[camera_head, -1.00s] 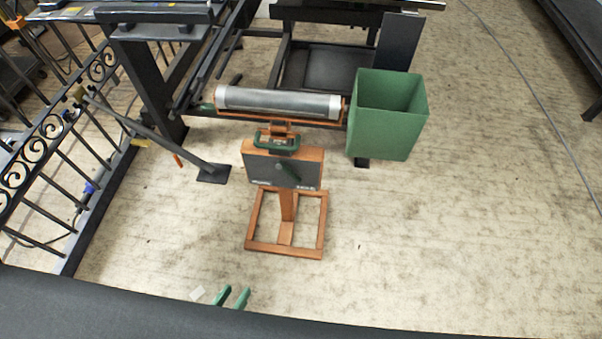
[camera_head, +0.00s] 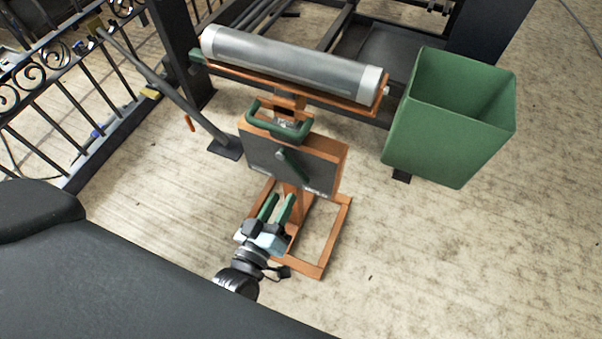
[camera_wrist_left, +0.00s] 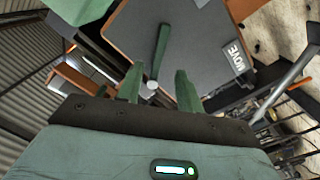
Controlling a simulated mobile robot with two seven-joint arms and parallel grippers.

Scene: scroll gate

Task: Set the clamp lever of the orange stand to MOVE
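The orange stand (camera_head: 336,218) stands on the floor. Its dark plate (camera_head: 262,157) carries a green clamp lever (camera_head: 291,165), which slants down to the right in the head view. In the left wrist view the lever (camera_wrist_left: 162,48) rises from a pale round pivot (camera_wrist_left: 150,87), and the MOVE label (camera_wrist_left: 237,57) is to its right, apart from it. My left gripper (camera_head: 278,203) is just below the plate in the head view. Its green fingers are apart with nothing between them; in the left wrist view (camera_wrist_left: 158,82) the lever lies beyond them. My right gripper is not in view.
A silver roller (camera_head: 290,66) lies in a cradle atop the stand, above a green handle (camera_head: 276,126). A green bin (camera_head: 440,130) stands to the right. A black strut with a foot (camera_head: 225,147) and an iron railing (camera_head: 60,110) are left. Floor at lower right is clear.

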